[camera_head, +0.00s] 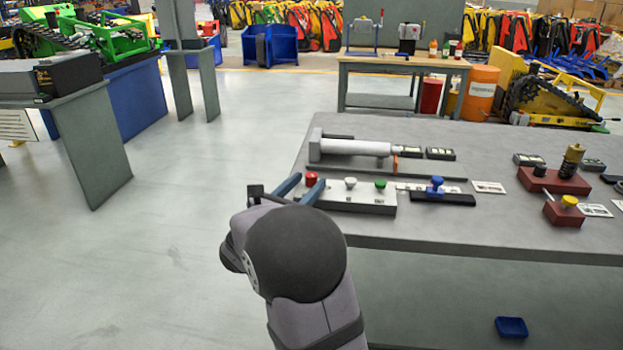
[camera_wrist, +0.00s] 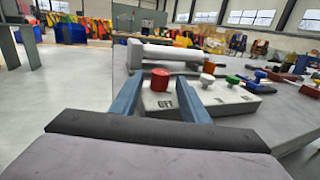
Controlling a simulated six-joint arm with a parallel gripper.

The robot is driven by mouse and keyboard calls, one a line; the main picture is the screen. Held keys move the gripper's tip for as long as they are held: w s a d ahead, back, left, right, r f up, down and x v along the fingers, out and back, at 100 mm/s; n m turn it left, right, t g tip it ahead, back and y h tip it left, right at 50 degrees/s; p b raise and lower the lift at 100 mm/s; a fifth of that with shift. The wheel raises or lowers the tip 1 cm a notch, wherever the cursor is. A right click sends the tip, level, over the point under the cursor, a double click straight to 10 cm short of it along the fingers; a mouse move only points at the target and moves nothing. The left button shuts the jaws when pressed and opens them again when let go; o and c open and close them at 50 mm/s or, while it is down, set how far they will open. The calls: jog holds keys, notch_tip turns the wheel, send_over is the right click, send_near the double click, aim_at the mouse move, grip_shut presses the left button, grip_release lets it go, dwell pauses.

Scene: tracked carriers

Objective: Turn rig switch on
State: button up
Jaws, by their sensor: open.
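A white switch box (camera_head: 348,199) lies along the near edge of the grey bench, with a red knob (camera_head: 311,178), a white knob (camera_head: 350,183) and a green knob (camera_head: 380,184) on top. No label naming the rig switch is readable. My gripper (camera_head: 312,179) is open, with its blue fingers at the box's left end. In the wrist view, the red knob (camera_wrist: 160,80) shows between the fingers, with dark lettering on the box (camera_wrist: 218,98) nearby. I cannot tell whether the fingers touch the knob. The white knob (camera_wrist: 207,79) is right of the right finger.
A grey cylinder device (camera_head: 350,147) lies behind the box. A blue knob on a black base (camera_head: 443,198) stands to the right. Red blocks with a brass fitting (camera_head: 570,165) and a yellow knob (camera_head: 569,201) are farther right. Open floor lies left of the bench.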

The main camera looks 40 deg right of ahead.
aim_at(308, 182)
jog(key=shift+x, duration=1.5)
grip_shut()
jog(key=c, duration=1.1)
grip_release()
